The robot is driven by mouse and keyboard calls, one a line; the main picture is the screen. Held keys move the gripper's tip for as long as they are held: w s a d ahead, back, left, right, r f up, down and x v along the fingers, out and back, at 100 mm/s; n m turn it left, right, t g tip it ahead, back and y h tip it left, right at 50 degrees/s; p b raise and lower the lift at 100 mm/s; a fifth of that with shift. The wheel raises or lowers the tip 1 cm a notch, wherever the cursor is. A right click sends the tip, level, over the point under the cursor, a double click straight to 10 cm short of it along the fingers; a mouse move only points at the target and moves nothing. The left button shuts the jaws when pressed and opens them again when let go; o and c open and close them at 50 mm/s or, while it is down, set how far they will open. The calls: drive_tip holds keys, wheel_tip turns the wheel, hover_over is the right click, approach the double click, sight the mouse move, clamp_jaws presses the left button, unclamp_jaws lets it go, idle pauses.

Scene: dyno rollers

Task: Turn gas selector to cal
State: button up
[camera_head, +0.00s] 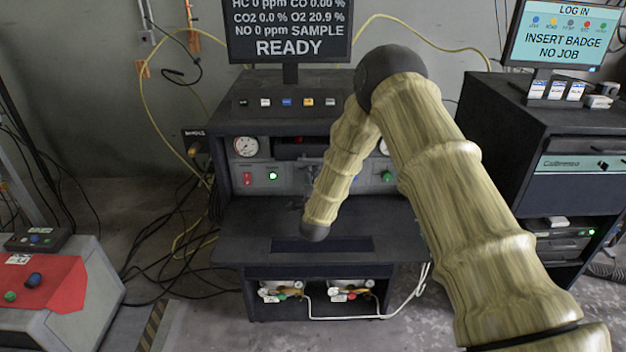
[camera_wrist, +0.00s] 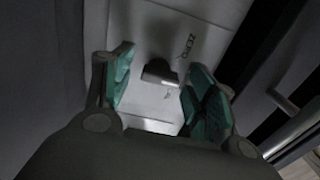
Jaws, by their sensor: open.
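The gas selector shows in the wrist view as a small dark grey knob (camera_wrist: 160,73) on a pale label plate (camera_wrist: 150,103). The word ZERO is printed at the upper right of the knob; another small marking below it is too blurred to read. My gripper (camera_wrist: 160,60) is open, with one teal-padded finger on each side of the knob. A gap shows between the knob and each pad; I cannot tell the depth between them. In the head view my arm covers the middle of the analyser front, and neither gripper nor knob can be made out.
The analyser cabinet (camera_head: 245,218) stands ahead, with a gauge (camera_head: 246,146) and a screen (camera_head: 290,28) reading READY and SAMPLE. A dark cabinet (camera_head: 490,115) stands at right. A red-topped console (camera_head: 55,285) is at lower left. Yellow hose and cables hang at left.

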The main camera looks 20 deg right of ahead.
drive_tip(key=shift+c, duration=0.2)
drive_tip(key=c, duration=1)
drive_tip(key=shift+f+b, duration=0.15)
drive_tip(key=shift+b, duration=0.25)
drive_tip(key=shift+f+m+b, duration=0.15)
drive_tip(key=shift+m+b, duration=0.45)
drive_tip(key=shift+b, duration=0.1)
drive_tip(key=m+b, duration=0.4)
drive_tip(key=b, duration=0.4)
drive_tip(key=shift+d+f+m, duration=0.1)
drive_tip(key=shift+f+m, duration=0.05)
drive_tip(key=shift+m, duration=0.25)
drive_tip(key=m+b, duration=0.3)
drive_tip(key=b, duration=0.1)
drive_tip(key=shift+b, duration=0.4)
drive_tip(key=shift+r+m+b, duration=0.25)
drive_tip(key=shift+m+b, duration=0.15)
drive_tip(key=shift+b, duration=0.25)
drive_tip(key=shift+r, duration=0.1)
